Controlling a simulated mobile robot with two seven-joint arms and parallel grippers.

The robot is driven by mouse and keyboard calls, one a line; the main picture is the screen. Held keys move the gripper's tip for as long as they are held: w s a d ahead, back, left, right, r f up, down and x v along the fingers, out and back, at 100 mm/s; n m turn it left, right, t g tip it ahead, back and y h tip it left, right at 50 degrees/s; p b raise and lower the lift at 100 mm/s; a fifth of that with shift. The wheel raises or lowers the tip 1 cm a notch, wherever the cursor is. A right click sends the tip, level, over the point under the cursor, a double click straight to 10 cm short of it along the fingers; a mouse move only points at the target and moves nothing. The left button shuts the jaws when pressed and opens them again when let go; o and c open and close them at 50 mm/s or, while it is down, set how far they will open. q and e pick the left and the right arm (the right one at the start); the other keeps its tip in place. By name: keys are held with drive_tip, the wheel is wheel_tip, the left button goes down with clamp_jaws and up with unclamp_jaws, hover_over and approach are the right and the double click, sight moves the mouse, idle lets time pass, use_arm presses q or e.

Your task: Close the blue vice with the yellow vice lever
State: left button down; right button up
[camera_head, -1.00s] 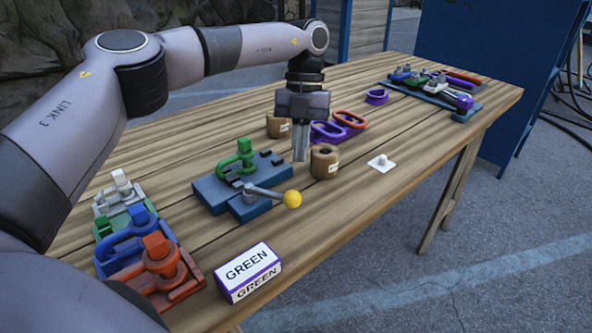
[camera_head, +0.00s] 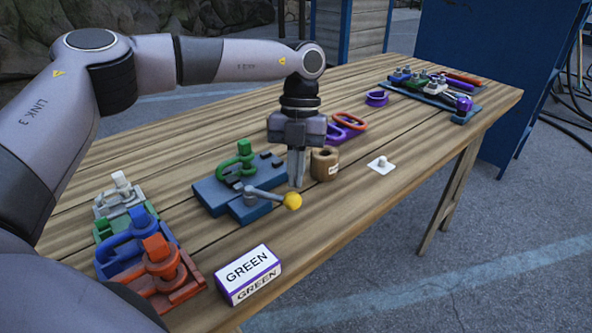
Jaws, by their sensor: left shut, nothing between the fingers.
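The blue vice (camera_head: 212,196) lies on the wooden table, with a green clamp-like piece (camera_head: 238,163) standing on it. Its lever is a grey bar with a yellow ball end (camera_head: 292,201) that points right, toward the table's front edge. My left gripper (camera_head: 296,184) points down with its fingers together and empty. Its tips show just above and beside the yellow ball in the picture; I cannot tell whether they touch it. My right gripper is not in view.
Grey, green, blue and orange clamp pieces (camera_head: 160,262) stand at the near left. A box marked GREEN (camera_head: 247,274) lies at the front. A wooden spool (camera_head: 325,163) stands close right of my gripper, with a white knob plate (camera_head: 381,165) farther right. A tool tray (camera_head: 462,116) lies at the far end.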

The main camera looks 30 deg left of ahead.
sight(292, 194)
use_arm(q)
drive_tip(key=shift+s+d+m+p, duration=0.25)
drive_tip(key=shift+s+m+p, duration=0.2)
drive_tip(key=shift+m, duration=0.25)
drive_tip(key=shift+s+d+m+y+p, duration=0.2)
drive_tip(key=shift+s+m+y+p, duration=0.1)
drive_tip(key=shift+s+m, duration=0.3)
drive_tip(key=shift+s+d+m+y+p, duration=0.15)
drive_tip(key=shift+s+m+y+p, duration=0.15)
drive_tip(key=shift+m, duration=0.4)
drive_tip(key=shift+s+m+y, duration=0.6)
drive_tip(key=shift+s+m, duration=1)
drive_tip(key=shift+m, duration=0.4)
drive_tip(key=shift+w+d+r, duration=0.1)
drive_tip(key=shift+v, duration=3.45)
